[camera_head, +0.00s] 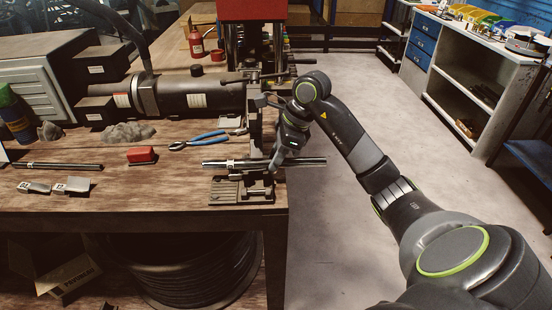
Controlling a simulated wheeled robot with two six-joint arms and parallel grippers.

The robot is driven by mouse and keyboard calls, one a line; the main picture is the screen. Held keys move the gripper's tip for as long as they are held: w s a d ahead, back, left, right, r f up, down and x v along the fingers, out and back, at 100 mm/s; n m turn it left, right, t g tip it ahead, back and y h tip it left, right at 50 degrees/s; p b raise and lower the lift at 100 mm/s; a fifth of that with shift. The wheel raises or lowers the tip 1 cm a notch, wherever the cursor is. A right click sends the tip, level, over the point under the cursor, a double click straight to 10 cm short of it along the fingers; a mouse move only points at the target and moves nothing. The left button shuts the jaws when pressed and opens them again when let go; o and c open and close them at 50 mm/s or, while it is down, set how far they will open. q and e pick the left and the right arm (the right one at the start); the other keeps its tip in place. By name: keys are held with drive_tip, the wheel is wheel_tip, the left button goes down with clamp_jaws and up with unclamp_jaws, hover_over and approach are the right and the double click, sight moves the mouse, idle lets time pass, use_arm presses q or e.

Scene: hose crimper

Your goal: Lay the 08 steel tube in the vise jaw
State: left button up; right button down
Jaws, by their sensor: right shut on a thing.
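A steel tube (312,162) lies level, left to right, at the right end of the bench. A small pale label is on its left part, too small to read. My right gripper (278,163) is shut on this tube, right of its middle. The vise (228,192) stands on the bench corner directly below the tube. The tube crosses the top of the vise and its right end sticks out past the bench edge. I cannot tell whether the tube touches the jaw. My left gripper is not in view.
Another dark tube (57,166) lies on the bench at the left, near two small labelled metal pieces (72,185). A red block (141,155) and blue-handled pliers (200,140) lie nearer the vise. A large dark cylinder (205,98) and red machine (252,12) stand behind. The floor at right is clear.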

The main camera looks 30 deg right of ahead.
idle(0.7)
drive_tip(key=c, duration=1.2)
unclamp_jaws()
drive_tip(key=shift+o, duration=0.2)
drive_tip(key=b+v, duration=0.1)
drive_tip(key=v, duration=0.7)
drive_tip(key=shift+s+d+r+b, duration=0.1)
drive_tip(key=shift+r+b, duration=0.2)
drive_tip(key=p+v, duration=0.3)
drive_tip(key=v, duration=0.5)
drive_tip(key=shift+r, duration=0.4)
drive_tip(key=shift+s, duration=0.1)
